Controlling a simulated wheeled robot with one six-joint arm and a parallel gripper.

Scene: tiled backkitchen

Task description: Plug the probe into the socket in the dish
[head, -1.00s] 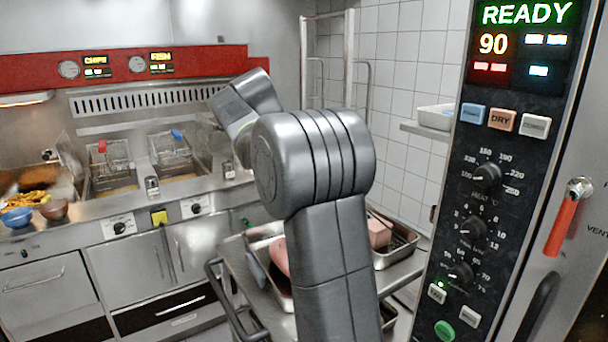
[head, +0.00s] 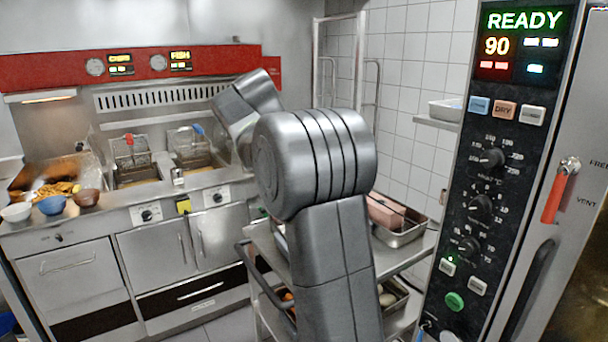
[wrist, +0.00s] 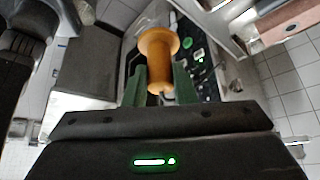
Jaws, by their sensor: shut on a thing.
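The probe (wrist: 159,58) shows in the wrist view as an orange-tan handle with a wide flange. It sits between the two green fingers of my gripper (wrist: 160,86), which is shut on it. A thin dark cable seems to leave it near the fingers. In the head view my arm hides the gripper and probe. The oven control panel (head: 488,190) stands at the right, and it also shows in the wrist view (wrist: 203,72), beyond the probe. A pale round fitting (head: 449,337) is cut off at the panel's bottom edge; I cannot tell if it is the socket dish.
A steel trolley (head: 405,262) with trays and a pink block (head: 386,210) stands between my arm and the oven. Fryers (head: 190,180) and bowls (head: 52,205) line the left. Some floor shows at the front left.

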